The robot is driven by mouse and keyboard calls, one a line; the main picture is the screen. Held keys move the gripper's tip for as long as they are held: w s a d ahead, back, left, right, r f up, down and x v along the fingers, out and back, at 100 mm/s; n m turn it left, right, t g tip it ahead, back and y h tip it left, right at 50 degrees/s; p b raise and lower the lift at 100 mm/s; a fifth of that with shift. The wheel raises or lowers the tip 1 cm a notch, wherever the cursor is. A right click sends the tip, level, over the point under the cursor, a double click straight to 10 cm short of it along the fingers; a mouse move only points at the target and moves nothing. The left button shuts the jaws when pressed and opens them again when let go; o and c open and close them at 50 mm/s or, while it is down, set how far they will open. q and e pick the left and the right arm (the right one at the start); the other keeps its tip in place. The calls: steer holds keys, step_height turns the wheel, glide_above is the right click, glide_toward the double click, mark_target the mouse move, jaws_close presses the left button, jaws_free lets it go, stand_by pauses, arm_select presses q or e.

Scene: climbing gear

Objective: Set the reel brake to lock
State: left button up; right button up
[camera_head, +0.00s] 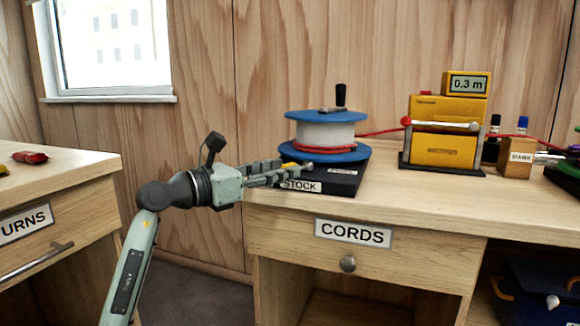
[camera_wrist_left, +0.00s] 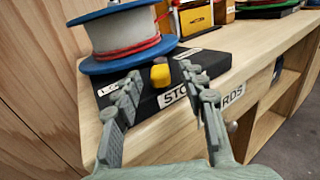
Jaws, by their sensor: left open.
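The reel (camera_head: 325,134) has blue flanges, a white core with red cord, and a black crank handle on top. It stands on a black base (camera_head: 347,178) labelled STOCK at the left end of the CORDS desk. A yellow brake knob (camera_wrist_left: 160,74) sits on the base's near side, in front of the reel; in the head view only a sliver of yellow shows behind my fingers. My left gripper (camera_head: 298,170) is open at the base's near edge. In the left wrist view its fingers (camera_wrist_left: 160,76) are spread, with the knob between and beyond their tips. Contact cannot be told.
Red cord runs right from the reel to a yellow measuring unit (camera_head: 442,145) reading 0.3 m. A wooden holder with markers (camera_head: 516,158) stands beyond it. The desk front has a CORDS drawer (camera_head: 353,235). The RETURNS desk (camera_head: 60,180) stands at left, across a gap.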

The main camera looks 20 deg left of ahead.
mark_target(292, 163)
arm_select(q)
steer(key=shift+x, duration=1.75)
steer(key=shift+c, duration=0.2)
jaws_close()
